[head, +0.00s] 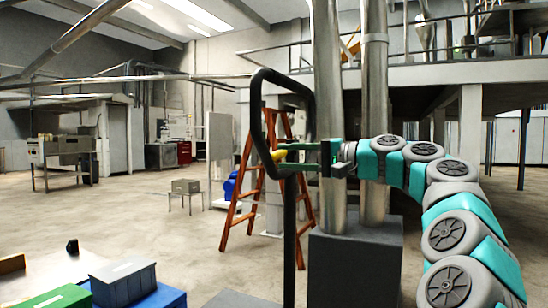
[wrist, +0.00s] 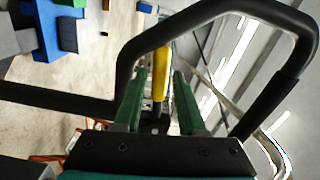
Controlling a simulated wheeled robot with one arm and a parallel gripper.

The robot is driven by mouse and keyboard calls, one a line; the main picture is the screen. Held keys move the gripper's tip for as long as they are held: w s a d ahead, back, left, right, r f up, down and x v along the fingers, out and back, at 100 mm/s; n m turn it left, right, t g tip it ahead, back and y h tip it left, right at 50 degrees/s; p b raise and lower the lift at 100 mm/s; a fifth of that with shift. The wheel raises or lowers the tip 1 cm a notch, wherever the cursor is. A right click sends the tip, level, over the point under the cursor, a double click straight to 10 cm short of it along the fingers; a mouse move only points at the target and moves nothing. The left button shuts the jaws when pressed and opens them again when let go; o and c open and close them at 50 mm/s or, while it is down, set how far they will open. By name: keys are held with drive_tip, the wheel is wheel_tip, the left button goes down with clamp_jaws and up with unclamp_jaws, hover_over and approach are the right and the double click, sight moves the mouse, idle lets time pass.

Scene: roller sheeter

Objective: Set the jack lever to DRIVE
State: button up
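The jack lever, a short yellow lever (head: 279,155), sits at the black looped handle (head: 259,110) atop an upright post. In the wrist view, the yellow lever (wrist: 160,72) stands between my gripper's two green fingers, with a visible gap on each side. My gripper (head: 292,156) reaches in from the right at the handle loop and is open. The black loop (wrist: 215,8) surrounds the fingers in the wrist view. The lever's base is a dark pivot partly hidden by my gripper. I cannot read any position marks on it.
Metal pipes (head: 374,100) rise from a dark grey box (head: 355,262) behind my arm. An orange stepladder (head: 243,185) stands behind the handle. Blue and green bins (head: 122,282) are at the lower left. Open floor lies to the left.

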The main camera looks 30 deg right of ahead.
sight(281, 156)
drive_tip(key=shift+x, duration=1.9)
drive_tip(key=shift+c, duration=0.4)
clamp_jaws()
